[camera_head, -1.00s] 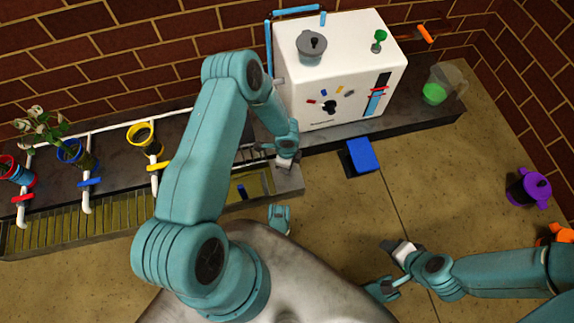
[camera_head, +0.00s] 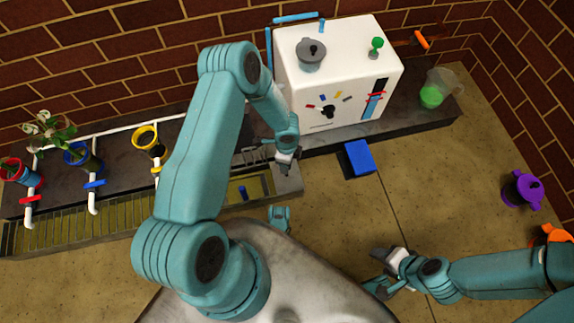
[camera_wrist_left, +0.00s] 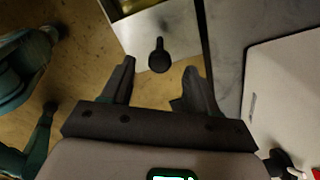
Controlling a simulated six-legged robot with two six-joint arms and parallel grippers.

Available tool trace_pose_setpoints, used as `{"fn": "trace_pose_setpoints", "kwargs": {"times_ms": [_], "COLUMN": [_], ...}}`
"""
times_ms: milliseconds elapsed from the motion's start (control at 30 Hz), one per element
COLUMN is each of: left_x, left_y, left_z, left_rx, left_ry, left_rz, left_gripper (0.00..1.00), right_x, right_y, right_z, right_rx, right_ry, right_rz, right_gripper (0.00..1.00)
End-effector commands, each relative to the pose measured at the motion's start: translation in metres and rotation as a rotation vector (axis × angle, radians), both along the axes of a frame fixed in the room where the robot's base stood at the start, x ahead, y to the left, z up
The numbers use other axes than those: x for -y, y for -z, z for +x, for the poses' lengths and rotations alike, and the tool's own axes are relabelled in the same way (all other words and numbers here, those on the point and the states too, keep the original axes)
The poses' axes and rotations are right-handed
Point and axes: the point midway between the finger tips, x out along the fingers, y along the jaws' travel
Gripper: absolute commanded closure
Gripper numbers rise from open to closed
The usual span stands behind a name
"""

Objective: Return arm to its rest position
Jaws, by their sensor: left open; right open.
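My left arm bends up from my base and down again, and its gripper (camera_head: 285,161) hangs near the end of the trough in the head view. In the left wrist view the two fingers of the left gripper (camera_wrist_left: 157,85) stand apart with nothing between them. Beyond them are the floor and a small dark knob-like part (camera_wrist_left: 159,56) on the pale trough end. My right arm comes in from the lower right. Its gripper (camera_head: 386,268) is open and empty above the tan floor, with its fingertips partly foreshortened.
A white machine (camera_head: 337,79) with a grey lidded pot (camera_head: 311,54) stands on the back counter. A blue box (camera_head: 359,158) sits in front. Red, blue and yellow cups (camera_head: 146,140) line the left. A purple pot (camera_head: 523,190) is far right. The middle floor is clear.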

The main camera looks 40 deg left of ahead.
Motion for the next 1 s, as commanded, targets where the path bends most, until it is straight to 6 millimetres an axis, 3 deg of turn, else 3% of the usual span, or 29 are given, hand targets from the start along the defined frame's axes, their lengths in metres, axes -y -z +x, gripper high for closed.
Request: {"fn": "trace_pose_setpoints", "kwargs": {"times_ms": [33, 233, 767, 867, 900, 1000], "left_x": [0.0, 0.0, 0.0, 0.004, 0.012, 0.049], "left_y": [-0.015, -0.043, -0.042, -0.05, -0.06, -0.075], "left_z": [0.0, 0.0, 0.0, 0.009, 0.008, -0.029], "left_rx": [0.0, 0.0, -0.001, 0.02, 0.021, -0.054], "left_ry": [0.0, -0.001, 0.0, 0.016, 0.031, -0.062], "left_rz": [0.0, 0.0, 0.0, 0.005, 0.001, -0.086], "left_gripper": [0.4, 0.4, 0.4, 0.4, 0.4, 0.4], "right_x": [-0.001, -0.005, -0.005, -0.005, -0.005, -0.005], "right_y": [-0.012, -0.029, -0.026, -0.026, -0.026, -0.026], "right_z": [-0.003, -0.008, -0.008, -0.008, -0.008, -0.008], "right_rx": [-0.009, -0.02, -0.021, -0.021, -0.02, -0.02], "right_ry": [-0.003, -0.018, -0.02, -0.02, -0.02, -0.02], "right_rz": [0.002, 0.005, 0.005, 0.005, 0.005, 0.005], "right_gripper": [0.49, 0.49, 0.49, 0.49, 0.49, 0.49]}}
